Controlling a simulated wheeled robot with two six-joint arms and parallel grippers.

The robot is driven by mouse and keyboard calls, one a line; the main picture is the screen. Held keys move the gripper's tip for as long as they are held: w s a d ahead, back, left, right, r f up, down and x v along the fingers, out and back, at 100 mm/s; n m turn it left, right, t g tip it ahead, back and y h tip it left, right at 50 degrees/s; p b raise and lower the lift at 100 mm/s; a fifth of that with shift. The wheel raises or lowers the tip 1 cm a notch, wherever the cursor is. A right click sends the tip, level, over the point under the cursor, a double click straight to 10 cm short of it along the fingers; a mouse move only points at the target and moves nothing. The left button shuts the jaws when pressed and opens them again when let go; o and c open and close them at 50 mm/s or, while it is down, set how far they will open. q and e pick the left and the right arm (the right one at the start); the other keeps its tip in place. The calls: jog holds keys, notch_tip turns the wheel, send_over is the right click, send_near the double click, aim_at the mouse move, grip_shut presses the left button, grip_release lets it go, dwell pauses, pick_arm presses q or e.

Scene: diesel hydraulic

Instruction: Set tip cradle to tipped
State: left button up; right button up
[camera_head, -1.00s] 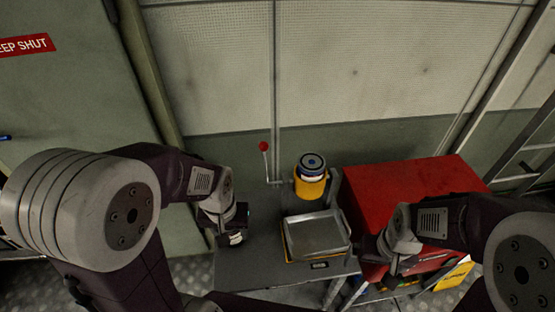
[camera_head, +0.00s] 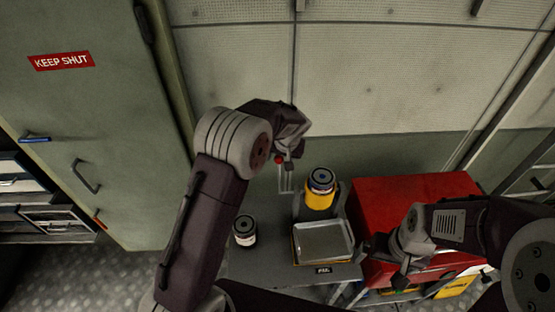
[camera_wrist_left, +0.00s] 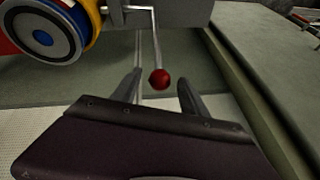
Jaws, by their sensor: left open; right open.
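The tip cradle (camera_head: 318,200) is a yellow holder at the back of the bench, with a blue-topped can (camera_head: 321,178) in it. It looks upright. Its thin crank lever ends in a red knob (camera_head: 279,160), which also shows in the left wrist view (camera_wrist_left: 160,79). My left gripper (camera_head: 287,165) is open at the knob. In the left wrist view its two fingers (camera_wrist_left: 160,92) stand either side of the knob, and I cannot tell whether they touch it. My right gripper (camera_head: 400,280) is open, low in front of the red box.
A metal tray (camera_head: 324,240) lies on the grey bench (camera_head: 270,262). A dark jar with a white label (camera_head: 245,231) stands at the bench's left. A red box (camera_head: 400,205) is to the right. A green cabinet (camera_head: 100,120) stands at the left, and a wall is behind.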

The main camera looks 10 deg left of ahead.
pick_arm(q)
jog(key=p+x, duration=0.1)
jog(key=x, duration=0.4)
jog(key=shift+c, duration=0.3)
grip_shut()
dwell(1.0)
